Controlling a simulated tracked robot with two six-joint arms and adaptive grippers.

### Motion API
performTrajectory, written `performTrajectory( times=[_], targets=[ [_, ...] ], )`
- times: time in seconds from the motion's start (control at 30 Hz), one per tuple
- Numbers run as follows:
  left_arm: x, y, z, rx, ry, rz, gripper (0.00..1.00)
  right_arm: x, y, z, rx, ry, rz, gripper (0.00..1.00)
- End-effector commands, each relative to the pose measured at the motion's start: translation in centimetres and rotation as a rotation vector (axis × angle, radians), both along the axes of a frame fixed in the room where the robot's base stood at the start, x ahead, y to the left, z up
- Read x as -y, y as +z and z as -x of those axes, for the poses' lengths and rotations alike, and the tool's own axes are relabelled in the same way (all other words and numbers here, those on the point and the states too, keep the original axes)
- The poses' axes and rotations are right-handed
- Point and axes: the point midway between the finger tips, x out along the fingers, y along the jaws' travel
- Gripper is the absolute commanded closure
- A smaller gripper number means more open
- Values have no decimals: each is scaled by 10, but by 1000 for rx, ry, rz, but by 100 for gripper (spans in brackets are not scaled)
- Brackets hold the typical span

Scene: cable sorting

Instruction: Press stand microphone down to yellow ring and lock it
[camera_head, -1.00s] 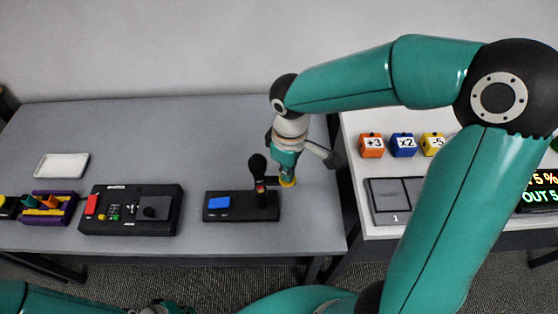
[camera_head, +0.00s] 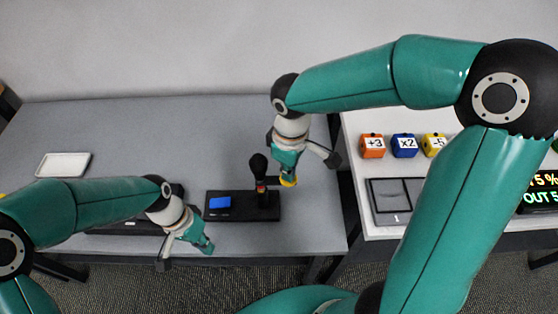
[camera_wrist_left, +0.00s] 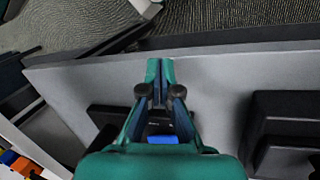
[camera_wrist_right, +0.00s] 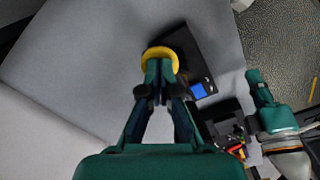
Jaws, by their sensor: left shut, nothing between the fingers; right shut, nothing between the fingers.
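The stand microphone (camera_head: 258,163) is black and upright on a black base (camera_head: 240,213) with a blue block (camera_head: 219,203). A small red band shows on its stem. A yellow round part (camera_head: 288,182) sits at the stem's right side; it also shows in the right wrist view (camera_wrist_right: 160,52). My right gripper (camera_head: 286,173) is shut and empty, its tips at the yellow part; I cannot tell if they touch it. My left gripper (camera_head: 208,249) is shut and empty near the table's front edge, front-left of the base. The left wrist view shows its closed fingers (camera_wrist_left: 160,68).
A white tray (camera_head: 63,165) lies at the table's back left. My left arm covers most of a black box (camera_head: 110,231). A second table at right holds orange (camera_head: 372,146), blue (camera_head: 404,146) and yellow (camera_head: 433,145) blocks. The table behind the microphone is clear.

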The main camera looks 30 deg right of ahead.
Motion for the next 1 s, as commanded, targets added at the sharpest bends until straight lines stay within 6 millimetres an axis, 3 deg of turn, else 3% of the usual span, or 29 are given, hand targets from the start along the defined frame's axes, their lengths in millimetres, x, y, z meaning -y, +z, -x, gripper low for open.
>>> performTrajectory(
  times=[0.03,0.2,0.4,0.5,0.67,1.0],
  targets=[
    [17,10,-19,45,-48,-11,100,0,-1,0,-2,0,0,100],
    [60,52,-60,160,-176,-65,100,0,-1,1,-2,0,0,100],
    [90,89,-81,249,-247,-110,100,0,-1,1,-2,0,1,100],
    [96,97,-85,268,-260,-122,100,0,-1,1,-2,0,0,100],
    [98,92,-86,274,-264,-127,100,0,-1,1,-3,0,1,100],
    [98,54,-86,272,-264,-126,100,0,-1,1,-3,0,1,100]
  ],
)
